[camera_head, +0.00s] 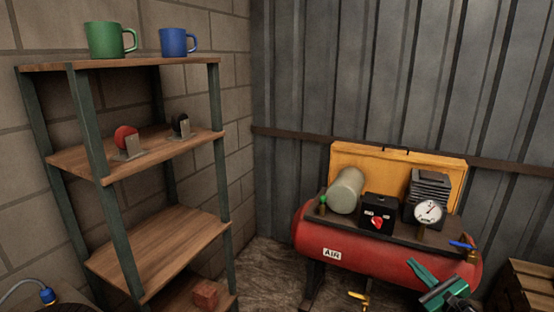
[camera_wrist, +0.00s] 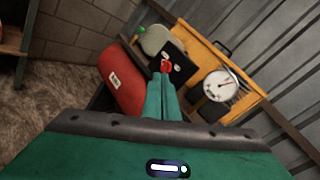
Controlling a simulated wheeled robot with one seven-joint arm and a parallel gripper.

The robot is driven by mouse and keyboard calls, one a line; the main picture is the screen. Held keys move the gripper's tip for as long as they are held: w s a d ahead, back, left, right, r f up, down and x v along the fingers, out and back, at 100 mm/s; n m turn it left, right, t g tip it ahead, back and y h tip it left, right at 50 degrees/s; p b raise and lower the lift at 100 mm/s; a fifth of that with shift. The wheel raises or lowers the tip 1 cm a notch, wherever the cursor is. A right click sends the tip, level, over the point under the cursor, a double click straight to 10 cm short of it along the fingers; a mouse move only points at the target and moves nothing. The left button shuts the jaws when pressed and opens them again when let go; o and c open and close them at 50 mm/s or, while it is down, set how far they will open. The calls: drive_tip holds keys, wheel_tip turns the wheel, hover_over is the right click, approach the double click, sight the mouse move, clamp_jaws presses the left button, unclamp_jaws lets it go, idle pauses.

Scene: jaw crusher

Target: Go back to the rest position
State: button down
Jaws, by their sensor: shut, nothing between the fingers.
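My gripper (camera_head: 434,282) is at the lower right of the head view, in front of the right end of the red air compressor (camera_head: 385,257). In the wrist view, its green fingers (camera_wrist: 164,98) are shut together with nothing between them. They point toward the compressor's black switch box, whose red knob (camera_wrist: 165,66) appears just beyond the fingertips. In the head view the red knob (camera_head: 377,222) sits on the box front, apart from my gripper. A pressure gauge (camera_head: 429,211) with a white dial stands to the right of the box. My fingers hide part of the red tank in the wrist view.
A shelf unit (camera_head: 143,160) stands at left, with a green mug (camera_head: 105,40) and a blue mug (camera_head: 174,42) on top. A blue-handled valve (camera_head: 462,245) is close to my gripper. A wooden crate (camera_head: 532,283) stands at the right edge. A corrugated wall is behind.

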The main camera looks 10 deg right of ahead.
drive_tip(key=s+a+f+n+g+y, duration=0.2)
drive_tip(key=s+a+n+g+y, duration=0.1)
drive_tip(key=s+a+n+g, duration=0.35)
drive_tip(key=s+a+f+n+g+y, duration=0.1)
drive_tip(key=s+a+n+g+y, duration=0.2)
drive_tip(key=a+n+g, duration=0.45)
drive_tip(key=s+d+r+n+g+h, duration=0.1)
drive_tip(key=s+d+r+n+h, duration=0.1)
drive_tip(key=s+r, duration=0.8)
drive_tip(key=s+d+r+n+g+h, duration=0.2)
drive_tip(key=s+r+n+h, duration=0.3)
drive_tip(key=s+r, duration=0.5)
drive_tip(key=shift+s+d+r+n+g+h, duration=0.3)
drive_tip(key=shift+s+d+n, duration=0.25)
drive_tip(key=shift+s, duration=0.4)
drive_tip(key=shift+w+f, duration=0.1)
drive_tip(key=shift+w, duration=0.05)
